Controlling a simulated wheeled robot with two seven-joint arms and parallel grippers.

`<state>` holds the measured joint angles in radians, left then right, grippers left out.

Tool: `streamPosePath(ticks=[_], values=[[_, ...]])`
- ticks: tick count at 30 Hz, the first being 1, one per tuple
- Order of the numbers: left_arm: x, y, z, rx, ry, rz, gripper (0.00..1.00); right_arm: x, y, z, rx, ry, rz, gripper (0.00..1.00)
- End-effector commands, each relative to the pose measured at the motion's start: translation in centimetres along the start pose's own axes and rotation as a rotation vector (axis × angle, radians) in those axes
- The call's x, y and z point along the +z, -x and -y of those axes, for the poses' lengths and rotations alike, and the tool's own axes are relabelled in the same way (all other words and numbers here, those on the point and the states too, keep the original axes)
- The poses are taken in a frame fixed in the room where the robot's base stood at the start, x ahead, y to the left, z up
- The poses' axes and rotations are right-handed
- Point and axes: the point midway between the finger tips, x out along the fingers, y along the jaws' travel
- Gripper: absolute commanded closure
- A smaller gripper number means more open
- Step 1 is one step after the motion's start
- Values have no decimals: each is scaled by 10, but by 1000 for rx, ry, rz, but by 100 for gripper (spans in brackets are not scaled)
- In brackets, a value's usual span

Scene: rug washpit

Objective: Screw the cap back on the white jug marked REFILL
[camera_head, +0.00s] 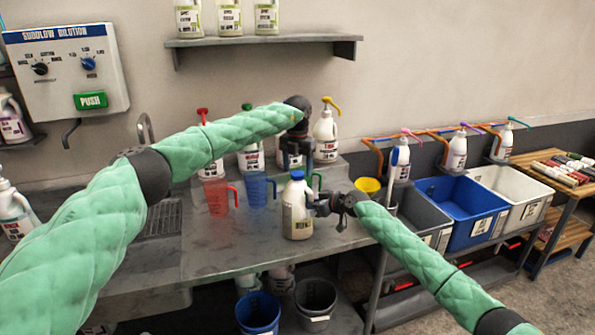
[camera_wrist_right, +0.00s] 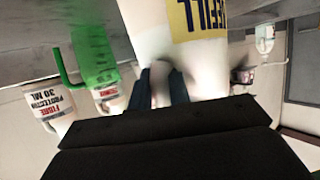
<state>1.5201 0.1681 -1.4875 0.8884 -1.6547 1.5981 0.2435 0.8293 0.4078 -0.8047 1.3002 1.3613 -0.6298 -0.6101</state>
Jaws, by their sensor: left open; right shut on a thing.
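The white jug (camera_head: 297,222) stands upright on the grey counter, with a blue cap (camera_head: 297,175) on top of its neck. I cannot tell whether the cap is screwed tight. In the right wrist view the jug (camera_wrist_right: 160,25) appears upside down and close, with its REFILL label (camera_wrist_right: 205,15). My right gripper (camera_head: 316,207) is shut on the jug at its right side, and a pale part of it, seemingly the handle, shows between the fingers (camera_wrist_right: 163,88). My left gripper (camera_head: 297,158) is open, pointing down above the cap and apart from it; its fingers are partly unclear against the bottles behind.
A red pitcher (camera_head: 216,197) and a blue pitcher (camera_head: 257,190) stand left of the jug. Several pump bottles line the back (camera_head: 326,138). A yellow cup (camera_head: 367,185) is at right. Grey, blue and white bins (camera_head: 470,232) stand beyond. The front counter (camera_head: 235,252) is clear.

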Motion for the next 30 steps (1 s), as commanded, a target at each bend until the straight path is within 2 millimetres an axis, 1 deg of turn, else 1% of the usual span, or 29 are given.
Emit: streamPosePath(ticks=[1, 9, 15, 18, 21, 30], values=[[0, 9, 0, 0, 0, 2, 36, 0, 0, 0, 0, 0, 0, 100], [1, 61, 0, 1, 0, 1, 36, 0, 0, 0, 0, 0, 0, 100], [1, 90, 0, 1, 0, -1, 36, 0, 0, 0, 0, 0, 0, 100], [1, 99, 0, 1, 1, -1, 36, 0, 0, 0, 0, 0, 0, 100], [1, 103, 0, 0, 1, -1, 36, 0, 0, 0, 0, 0, 0, 100], [1, 105, 0, 0, 0, -1, 36, 0, 0, 0, 0, 0, 0, 100]])
